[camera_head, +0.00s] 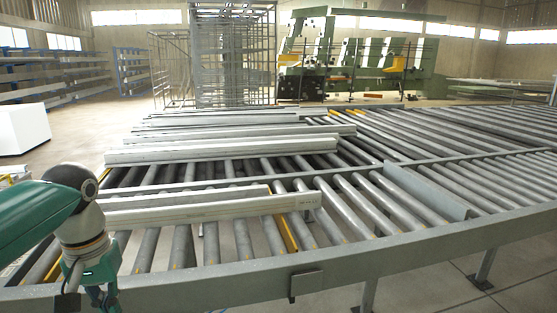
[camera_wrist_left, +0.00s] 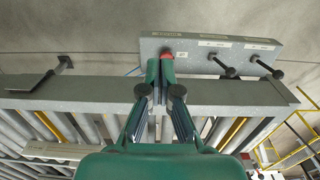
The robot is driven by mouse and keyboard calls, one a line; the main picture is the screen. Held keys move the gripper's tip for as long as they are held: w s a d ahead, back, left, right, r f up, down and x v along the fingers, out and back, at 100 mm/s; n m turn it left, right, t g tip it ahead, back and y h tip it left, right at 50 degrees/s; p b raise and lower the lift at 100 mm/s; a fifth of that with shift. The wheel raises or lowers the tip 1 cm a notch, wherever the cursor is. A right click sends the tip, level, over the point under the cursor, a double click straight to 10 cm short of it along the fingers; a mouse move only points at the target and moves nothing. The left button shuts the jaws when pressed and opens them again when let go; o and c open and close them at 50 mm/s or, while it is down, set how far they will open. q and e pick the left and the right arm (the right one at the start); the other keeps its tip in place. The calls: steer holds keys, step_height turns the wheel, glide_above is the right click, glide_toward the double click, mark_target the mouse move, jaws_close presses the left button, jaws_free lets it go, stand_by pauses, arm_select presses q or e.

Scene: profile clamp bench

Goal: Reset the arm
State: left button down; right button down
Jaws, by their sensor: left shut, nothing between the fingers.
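My left arm comes in from the left in the head view, a green link with a pale, jointed wrist. My left gripper (camera_head: 103,296) hangs low at the bottom left, in front of the roller conveyor's front rail (camera_head: 230,275), its tips near the frame's lower edge. In the left wrist view the green fingers of the left gripper (camera_wrist_left: 167,62) are together and hold nothing. They reach across the grey rail (camera_wrist_left: 75,95) to a grey labelled panel (camera_wrist_left: 205,50); a small red spot shows at the tips. I cannot tell whether they touch it. My right gripper is in neither view.
Long pale profiles (camera_head: 220,149) lie on the rollers, one of them nearer the front (camera_head: 210,210). An upright grey plate (camera_head: 426,190) stands on the right rollers. A green machine (camera_head: 360,55) and racks (camera_head: 235,55) stand behind.

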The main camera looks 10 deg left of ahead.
arm_select(q)
steer(key=w+d+f+m+h, duration=0.15)
steer(key=d+f, duration=0.25)
steer(key=f, duration=0.5)
steer(key=w+d+f, duration=0.2)
steer(key=d+f, duration=0.2)
steer(key=f, duration=0.5)
steer(key=w+d+f+m+h, duration=0.15)
steer(key=d+f, duration=0.25)
steer(key=f, duration=0.5)
steer(key=s+d+f, duration=0.4)
steer(key=s+f, duration=0.3)
steer(key=f, duration=0.2)
steer(key=s+d+f+h, duration=0.1)
steer(key=s+d+f, duration=0.4)
steer(key=s+f, duration=0.2)
step_height(320, 180, down, 2)
steer(key=shift+s+d+f+n+t, duration=0.15)
steer(key=shift+s+d+n+t, duration=0.1)
steer(key=shift+d+n+t, duration=0.05)
